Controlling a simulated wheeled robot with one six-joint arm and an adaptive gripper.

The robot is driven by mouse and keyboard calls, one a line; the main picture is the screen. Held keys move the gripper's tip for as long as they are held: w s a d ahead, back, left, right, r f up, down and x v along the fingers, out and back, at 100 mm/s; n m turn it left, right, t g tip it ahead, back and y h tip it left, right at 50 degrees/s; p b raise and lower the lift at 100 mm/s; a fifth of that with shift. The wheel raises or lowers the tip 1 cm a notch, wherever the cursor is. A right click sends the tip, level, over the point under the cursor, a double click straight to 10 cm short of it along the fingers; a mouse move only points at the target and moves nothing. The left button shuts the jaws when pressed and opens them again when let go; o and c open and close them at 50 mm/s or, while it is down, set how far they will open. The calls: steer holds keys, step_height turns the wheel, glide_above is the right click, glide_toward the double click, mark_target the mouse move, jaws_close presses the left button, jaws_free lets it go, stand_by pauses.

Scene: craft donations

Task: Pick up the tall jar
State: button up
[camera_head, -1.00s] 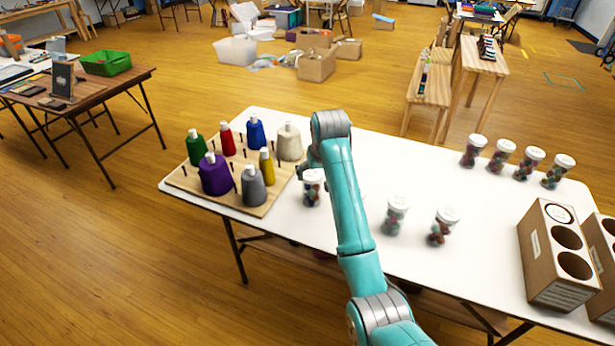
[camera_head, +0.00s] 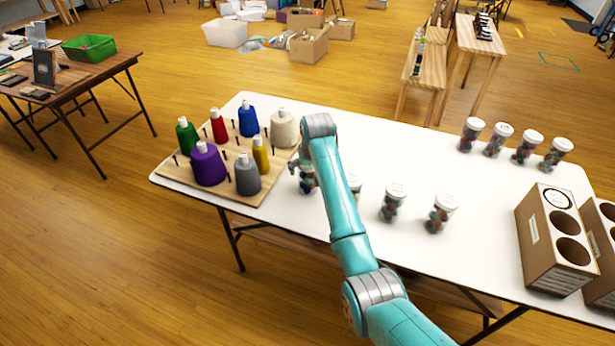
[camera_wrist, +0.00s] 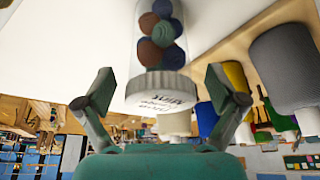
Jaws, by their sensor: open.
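A clear jar with a white lettered lid and brown, blue and green balls inside stands close to my gripper in the wrist view (camera_wrist: 160,75). My gripper (camera_wrist: 160,88) is open, with one finger on each side of the jar's lid end and a gap on both sides. In the head view the same jar (camera_head: 308,184) is on the white table, its top largely hidden by my gripper (camera_head: 303,170). Similar jars stand to its right: one (camera_head: 354,185) partly behind my arm, then two more (camera_head: 393,202) (camera_head: 440,214). Their heights are hard to compare.
A wooden peg board (camera_head: 225,190) with several coloured thread cones lies just left of the jar. More jars (camera_head: 497,140) stand in a row at the back right. Cardboard holders with round holes (camera_head: 545,262) stand at the right. The table's middle back is clear.

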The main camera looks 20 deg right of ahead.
steer(key=shift+x, duration=0.95)
steer(key=c, duration=1.3)
steer(key=shift+r, duration=0.15)
